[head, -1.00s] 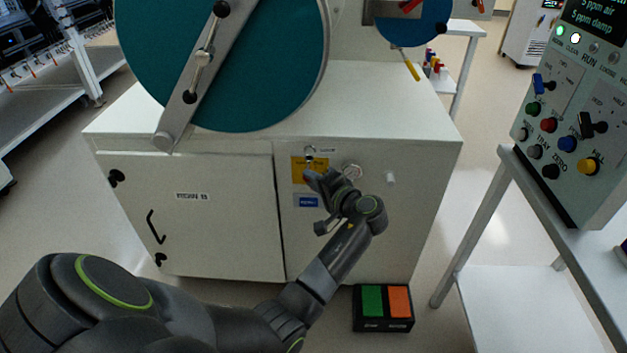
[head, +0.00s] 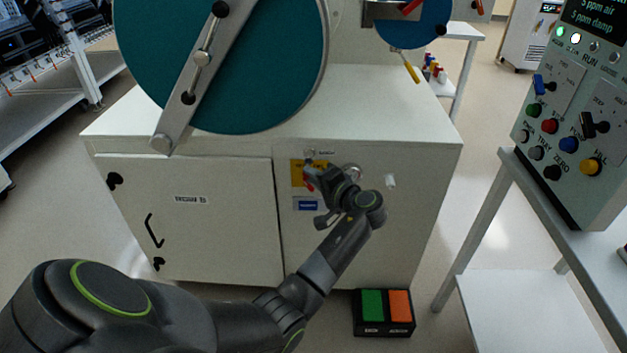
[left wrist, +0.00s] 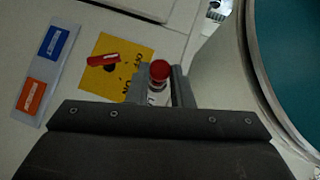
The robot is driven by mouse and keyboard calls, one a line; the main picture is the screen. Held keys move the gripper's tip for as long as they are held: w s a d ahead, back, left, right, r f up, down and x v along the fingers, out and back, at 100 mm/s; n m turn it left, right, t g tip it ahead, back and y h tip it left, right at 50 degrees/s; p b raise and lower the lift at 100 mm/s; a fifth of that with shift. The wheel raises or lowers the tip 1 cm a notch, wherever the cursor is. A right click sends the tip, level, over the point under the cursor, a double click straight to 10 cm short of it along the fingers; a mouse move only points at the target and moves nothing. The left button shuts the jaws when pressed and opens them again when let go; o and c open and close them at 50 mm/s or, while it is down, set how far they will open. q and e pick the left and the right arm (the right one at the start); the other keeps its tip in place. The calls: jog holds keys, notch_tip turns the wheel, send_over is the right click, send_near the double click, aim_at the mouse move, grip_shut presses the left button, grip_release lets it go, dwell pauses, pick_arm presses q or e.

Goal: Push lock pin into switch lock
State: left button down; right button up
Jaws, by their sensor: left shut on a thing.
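My left gripper (head: 312,172) is in front of the white cabinet's right panel, at the yellow plate. In the left wrist view its two fingers (left wrist: 160,88) are shut on a small pin with a round red head, which I take as the lock pin (left wrist: 159,71). The yellow plate (left wrist: 125,58) carries a red handle on a dark round centre, which I take as the switch lock (left wrist: 103,58). The held pin is beside the plate's edge, apart from the handle in the picture. Its far end is hidden, so I cannot tell if it is in a hole.
A green and orange pedal box (head: 385,312) lies on the floor. A control console (head: 570,130) stands on a table at the right.

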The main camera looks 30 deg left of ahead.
pick_arm(q)
jog(key=shift+w+a+b, duration=0.35)
jog(key=shift+w, duration=0.2)
jog(key=shift+w+a+b, duration=0.3)
jog(key=shift+w+b, duration=0.05)
jog(key=shift+w, duration=0.15)
pick_arm(e)
jog(key=shift+f, duration=0.75)
pick_arm(q)
jog(key=c, duration=1.2)
grip_release()
pick_arm(e)
jog(key=shift+w+r, duration=0.1)
jog(key=shift+r, duration=0.05)
